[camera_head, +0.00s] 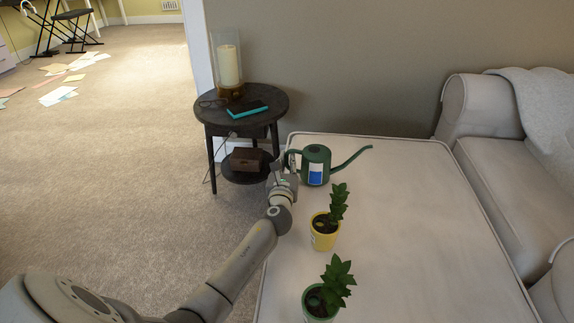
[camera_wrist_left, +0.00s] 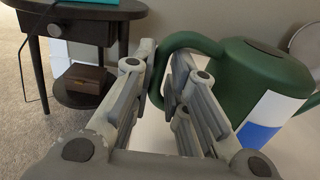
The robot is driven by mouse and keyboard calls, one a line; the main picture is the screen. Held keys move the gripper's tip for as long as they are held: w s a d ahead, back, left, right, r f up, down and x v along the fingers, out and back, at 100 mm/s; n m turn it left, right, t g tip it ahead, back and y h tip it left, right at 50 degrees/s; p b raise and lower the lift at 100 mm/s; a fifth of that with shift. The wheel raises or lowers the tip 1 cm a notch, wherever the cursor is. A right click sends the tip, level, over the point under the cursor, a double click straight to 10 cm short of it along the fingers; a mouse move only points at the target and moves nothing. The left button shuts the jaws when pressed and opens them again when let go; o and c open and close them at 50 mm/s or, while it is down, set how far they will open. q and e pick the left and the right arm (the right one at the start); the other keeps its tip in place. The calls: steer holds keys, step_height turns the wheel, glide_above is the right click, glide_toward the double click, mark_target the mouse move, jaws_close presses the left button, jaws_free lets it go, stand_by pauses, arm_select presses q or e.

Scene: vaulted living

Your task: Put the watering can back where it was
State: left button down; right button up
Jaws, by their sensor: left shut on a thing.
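The green watering can (camera_head: 317,165) has a blue and white label and a long spout pointing right. It is upright at the far left part of the pale ottoman-like surface (camera_head: 415,225). My left gripper (camera_head: 284,171) is at the can's left side, shut on its handle. In the left wrist view the handle loop (camera_wrist_left: 178,44) passes between the fingers (camera_wrist_left: 170,95), and the can's body is to the right. Whether the can's base touches the surface is hard to tell. My right gripper is not in view.
Two potted plants stand nearer on the same surface, one in a yellow pot (camera_head: 324,238) and one in a green pot (camera_head: 318,306). A dark round side table (camera_head: 268,98) with a candle holder (camera_head: 228,62) and teal book (camera_head: 248,108) stands behind left. A sofa (camera_head: 510,150) is right.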

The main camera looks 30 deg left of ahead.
arm_select(q)
steer(key=shift+r, duration=0.1)
steer(key=c, duration=1.4)
jaws_free()
steer(key=shift+f, duration=0.25)
steer(key=shift+c, duration=0.2)
steer(key=shift+r, duration=0.25)
steer(key=p+v, duration=0.3)
steer(key=v, duration=0.8)
steer(key=shift+s, duration=0.15)
steer(key=shift+s+d, duration=0.25)
steer(key=shift+s, duration=0.1)
steer(key=shift+o, duration=0.4)
